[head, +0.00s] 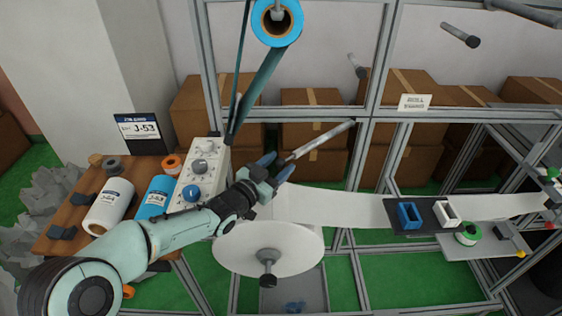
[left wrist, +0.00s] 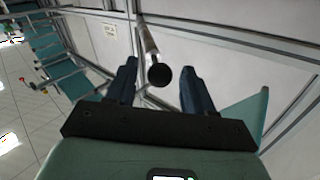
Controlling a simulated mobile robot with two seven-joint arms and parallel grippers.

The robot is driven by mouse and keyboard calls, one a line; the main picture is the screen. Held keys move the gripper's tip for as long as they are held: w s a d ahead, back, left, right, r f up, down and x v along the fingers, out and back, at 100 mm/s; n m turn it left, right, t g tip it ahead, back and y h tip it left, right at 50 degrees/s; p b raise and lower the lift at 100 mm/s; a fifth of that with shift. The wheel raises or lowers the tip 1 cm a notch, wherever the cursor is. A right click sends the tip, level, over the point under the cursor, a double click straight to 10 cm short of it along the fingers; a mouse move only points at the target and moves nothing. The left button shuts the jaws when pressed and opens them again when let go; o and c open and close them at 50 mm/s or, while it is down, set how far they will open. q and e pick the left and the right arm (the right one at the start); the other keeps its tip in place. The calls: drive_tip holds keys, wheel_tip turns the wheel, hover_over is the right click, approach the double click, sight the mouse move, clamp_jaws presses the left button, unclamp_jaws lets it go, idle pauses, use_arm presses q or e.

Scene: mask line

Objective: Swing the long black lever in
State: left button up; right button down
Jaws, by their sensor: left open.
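A long rod (head: 320,141) shows in the head view, metallic grey along its shaft with a dark near end. It is the nearest match to the lever, though I see no fully black one. My left gripper (head: 276,165) is open at the rod's near end. In the left wrist view, the rod's round black end (left wrist: 158,76) lies in line with the gap between the two blue fingers of the left gripper (left wrist: 158,78). The fingers stand apart from it on both sides. Contact cannot be told. My right gripper is not in view.
A blue roll (head: 288,28) hangs above on the metal frame. A white web (head: 340,206) runs right to a dark plate with blue and white blocks. A white disc (head: 230,254) is below the arm. Boxes are behind.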

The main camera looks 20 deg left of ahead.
use_arm(q)
drive_tip(key=shift+x, duration=0.75)
clamp_jaws()
drive_tip(key=shift+d, duration=0.1)
